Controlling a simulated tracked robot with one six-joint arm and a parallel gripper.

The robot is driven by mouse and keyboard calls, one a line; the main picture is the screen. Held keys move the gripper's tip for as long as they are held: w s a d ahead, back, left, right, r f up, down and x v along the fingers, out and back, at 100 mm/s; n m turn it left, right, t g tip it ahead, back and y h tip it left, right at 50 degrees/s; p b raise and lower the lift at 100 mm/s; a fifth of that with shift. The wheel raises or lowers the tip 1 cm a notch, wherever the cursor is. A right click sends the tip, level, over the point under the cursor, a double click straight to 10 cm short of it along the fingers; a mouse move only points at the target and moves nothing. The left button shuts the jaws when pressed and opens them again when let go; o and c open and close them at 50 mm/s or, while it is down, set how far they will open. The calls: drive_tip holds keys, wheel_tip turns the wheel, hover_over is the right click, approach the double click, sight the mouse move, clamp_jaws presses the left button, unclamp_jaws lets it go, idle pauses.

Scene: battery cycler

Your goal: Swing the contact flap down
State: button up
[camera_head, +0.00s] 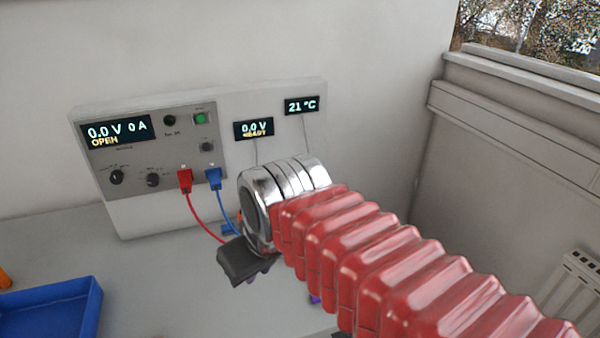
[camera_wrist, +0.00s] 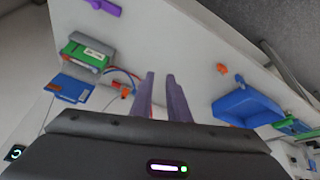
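In the wrist view a green block with a pale label (camera_wrist: 88,52) sits at the upper left. A blue plate (camera_wrist: 72,88) lies beside it, on the side nearer the camera; it looks like the contact flap, but I cannot tell its tilt. Red and blue leads (camera_wrist: 122,74) run close to the block. My gripper (camera_wrist: 161,76) points away from the camera, right of the block and plate and apart from them. A narrow gap shows between its two purple-grey fingers, with nothing held. In the head view my arm and wrist hide the fingers and the block.
The cycler panel (camera_head: 152,150) reads 0.0 V, 0 A, OPEN. Red (camera_head: 185,178) and blue (camera_head: 213,177) plugs sit in its front. A small display (camera_head: 253,129) reads 0.0 V, READY. A blue tray (camera_wrist: 246,107) stands at the right with small orange pieces (camera_wrist: 222,68) nearby.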

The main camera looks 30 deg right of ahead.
drive_tip(key=w+d+r+n+g, duration=0.1)
drive_tip(key=w+d+r+n, duration=0.2)
drive_tip(key=w+d+r, duration=0.3)
drive_tip(key=w+d+r+n+g, duration=0.25)
drive_tip(key=w+r, duration=0.25)
drive_tip(key=w, duration=0.3)
drive_tip(key=w+d+n+g, duration=0.1)
drive_tip(key=w+d+n, duration=0.3)
drive_tip(key=d, duration=0.4)
drive_tip(key=w+d+r+n+g, duration=0.1)
drive_tip(key=w+d+n, duration=0.3)
drive_tip(key=d, duration=0.4)
drive_tip(key=shift+w+d, duration=0.15)
drive_tip(key=shift+w, duration=0.4)
drive_tip(key=shift+f, duration=0.1)
wheel_tip(320, 180, down, 14)
drive_tip(key=shift+s+r, duration=0.15)
clamp_jaws()
